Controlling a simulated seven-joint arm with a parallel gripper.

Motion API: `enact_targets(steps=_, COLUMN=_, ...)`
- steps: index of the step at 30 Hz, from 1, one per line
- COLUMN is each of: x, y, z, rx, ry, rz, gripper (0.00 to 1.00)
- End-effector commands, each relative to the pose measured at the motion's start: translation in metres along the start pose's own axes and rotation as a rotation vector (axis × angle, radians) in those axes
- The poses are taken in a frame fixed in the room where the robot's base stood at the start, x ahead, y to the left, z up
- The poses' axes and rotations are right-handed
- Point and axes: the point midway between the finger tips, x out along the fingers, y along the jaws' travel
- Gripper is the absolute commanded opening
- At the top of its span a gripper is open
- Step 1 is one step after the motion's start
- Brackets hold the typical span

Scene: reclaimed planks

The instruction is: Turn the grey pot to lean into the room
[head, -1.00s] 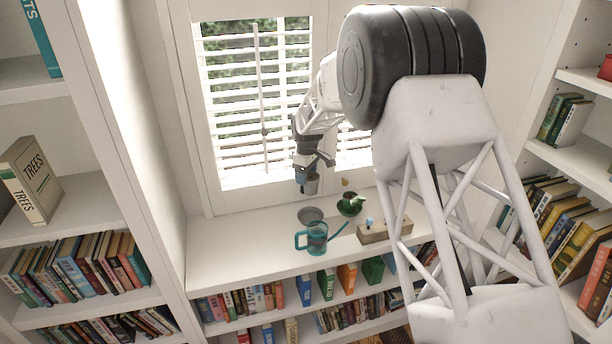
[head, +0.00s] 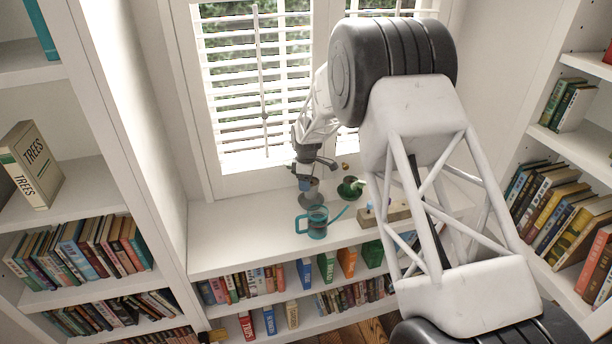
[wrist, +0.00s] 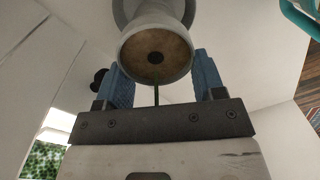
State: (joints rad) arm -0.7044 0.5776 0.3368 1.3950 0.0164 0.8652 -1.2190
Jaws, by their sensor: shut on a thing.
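The grey pot (wrist: 163,18) is between the blue fingers of my gripper (wrist: 160,80) in the wrist view. Its brown soil faces the wrist camera, and a thin green stem shows at it. In the head view my gripper (head: 305,181) points down at the window ledge, shut on the pot (head: 311,187). The pot is at the grey saucer (head: 314,204), low over it or resting on it; I cannot tell which. Which way the plant leans is too small to tell in the head view.
A teal watering can (head: 317,223) stands just in front of the saucer, its spout to the right. A green pot (head: 350,187) is close on the right, and a wooden box (head: 392,212) beyond it. The shuttered window (head: 245,90) is behind. The ledge's left part is clear.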

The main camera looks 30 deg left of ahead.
Motion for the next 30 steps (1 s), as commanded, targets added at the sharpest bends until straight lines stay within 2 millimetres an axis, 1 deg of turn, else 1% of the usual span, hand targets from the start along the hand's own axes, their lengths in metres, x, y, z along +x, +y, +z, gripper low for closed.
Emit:
enact_targets(steps=14, x=0.002, y=0.0, z=0.0, rx=0.001, ry=0.0, rz=0.0, gripper=0.25)
enact_targets(steps=30, x=0.024, y=0.001, z=0.0, rx=0.002, ry=0.0, rz=0.0, gripper=0.25)
